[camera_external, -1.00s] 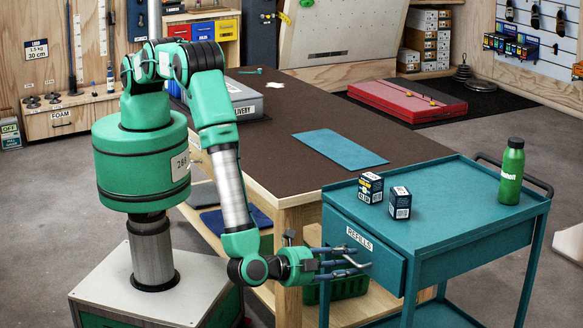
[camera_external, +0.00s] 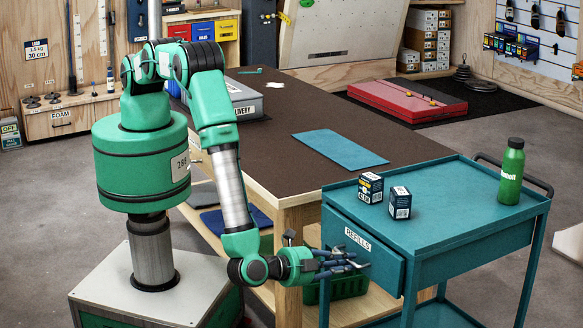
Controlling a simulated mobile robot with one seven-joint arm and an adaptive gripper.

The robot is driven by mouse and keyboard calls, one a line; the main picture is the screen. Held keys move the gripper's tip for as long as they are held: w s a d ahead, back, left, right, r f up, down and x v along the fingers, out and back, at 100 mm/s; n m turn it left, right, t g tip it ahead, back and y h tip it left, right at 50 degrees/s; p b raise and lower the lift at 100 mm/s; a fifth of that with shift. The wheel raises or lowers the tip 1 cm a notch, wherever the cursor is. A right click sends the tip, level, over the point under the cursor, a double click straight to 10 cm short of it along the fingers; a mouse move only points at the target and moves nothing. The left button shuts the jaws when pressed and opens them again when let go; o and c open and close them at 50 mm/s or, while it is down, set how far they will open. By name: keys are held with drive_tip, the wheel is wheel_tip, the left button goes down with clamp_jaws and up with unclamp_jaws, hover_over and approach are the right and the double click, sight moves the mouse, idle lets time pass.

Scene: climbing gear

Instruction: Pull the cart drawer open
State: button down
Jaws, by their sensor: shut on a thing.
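The teal cart (camera_external: 470,245) stands at the right. Its drawer (camera_external: 385,262) has a white "REFILLS" label and faces my arm, and it looks the same as a second ago. My gripper (camera_external: 352,264) is at the front of the drawer, just below the label, with its fingers shut on the drawer handle. The fingers largely hide the handle.
Two small dark boxes (camera_external: 370,188) (camera_external: 400,203) and a green bottle (camera_external: 511,172) stand on the cart top. A wooden table with a dark top (camera_external: 270,150) is close behind my gripper. A green crate (camera_external: 345,287) sits below it.

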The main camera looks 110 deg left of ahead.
drive_tip(key=f+b+v, duration=0.3)
drive_tip(key=v, duration=1.1)
drive_tip(key=d+f+b+v, duration=0.1)
drive_tip(key=f+b+v, duration=0.2)
drive_tip(key=v, duration=1)
drive_tip(key=shift+s+d+r, duration=0.2)
drive_tip(key=shift+s, duration=0.45)
drive_tip(key=c, duration=1.7)
unclamp_jaws()
drive_tip(key=shift+s+d, duration=0.1)
drive_tip(key=v, duration=1.1)
drive_tip(key=shift+s+d, duration=0.25)
drive_tip(key=shift+r, duration=0.1)
